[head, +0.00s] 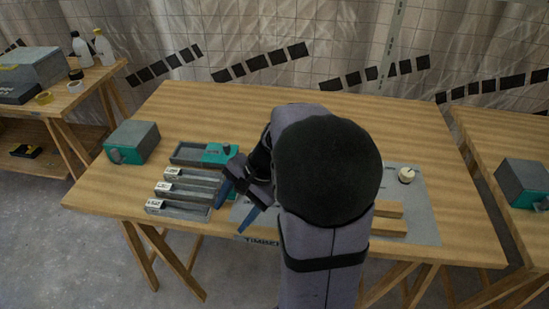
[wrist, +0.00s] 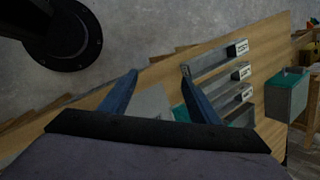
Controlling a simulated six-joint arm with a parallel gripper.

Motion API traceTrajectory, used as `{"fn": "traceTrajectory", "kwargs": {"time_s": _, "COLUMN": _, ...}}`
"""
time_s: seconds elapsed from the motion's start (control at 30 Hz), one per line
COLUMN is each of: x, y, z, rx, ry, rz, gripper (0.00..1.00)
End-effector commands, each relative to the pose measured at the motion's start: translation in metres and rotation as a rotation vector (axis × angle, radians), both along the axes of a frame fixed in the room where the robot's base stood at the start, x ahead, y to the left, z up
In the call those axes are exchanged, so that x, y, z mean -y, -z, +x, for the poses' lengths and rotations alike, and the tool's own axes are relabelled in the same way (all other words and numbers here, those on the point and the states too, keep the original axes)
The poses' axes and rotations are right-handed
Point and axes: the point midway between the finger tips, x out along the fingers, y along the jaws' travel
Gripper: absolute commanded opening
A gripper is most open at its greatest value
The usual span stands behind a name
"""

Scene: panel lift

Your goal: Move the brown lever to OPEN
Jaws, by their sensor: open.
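I cannot make out a brown lever or an OPEN mark in either view; my arm covers the middle of the table in the head view. A grey panel or mat (head: 425,215) lies flat there, partly hidden by my arm, with dark lettering on its front edge. My gripper (head: 237,207) is open and empty, to the right of the grey trays near the panel's left part. In the wrist view my gripper (wrist: 158,75) shows two blue fingers spread apart, with nothing between them but table edge and floor.
Several labelled grey trays (head: 182,189) and a grey-and-teal unit (head: 220,153) are left of my gripper. A teal-fronted box (head: 133,142) stands further left. A cream round piece (head: 406,175) and wooden strips (head: 388,228) are on the right. The table's back is clear.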

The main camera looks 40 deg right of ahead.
Motion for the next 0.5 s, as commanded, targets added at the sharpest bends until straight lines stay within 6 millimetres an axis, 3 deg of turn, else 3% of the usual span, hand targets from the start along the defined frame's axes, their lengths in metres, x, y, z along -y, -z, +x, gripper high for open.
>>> {"fn": "traceTrajectory", "kwargs": {"time_s": 0.03, "x": 0.016, "y": -0.023, "z": 0.003, "rx": -0.018, "ry": 0.068, "rz": -0.009, "gripper": 0.56}}
{"fn": "traceTrajectory", "kwargs": {"time_s": 0.2, "x": 0.071, "y": -0.053, "z": 0.010, "rx": -0.070, "ry": 0.312, "rz": -0.039, "gripper": 0.56}}
{"fn": "traceTrajectory", "kwargs": {"time_s": 0.4, "x": 0.134, "y": -0.082, "z": 0.011, "rx": -0.125, "ry": 0.604, "rz": -0.050, "gripper": 0.56}}
{"fn": "traceTrajectory", "kwargs": {"time_s": 0.5, "x": 0.160, "y": -0.086, "z": 0.010, "rx": -0.170, "ry": 0.764, "rz": -0.013, "gripper": 0.56}}
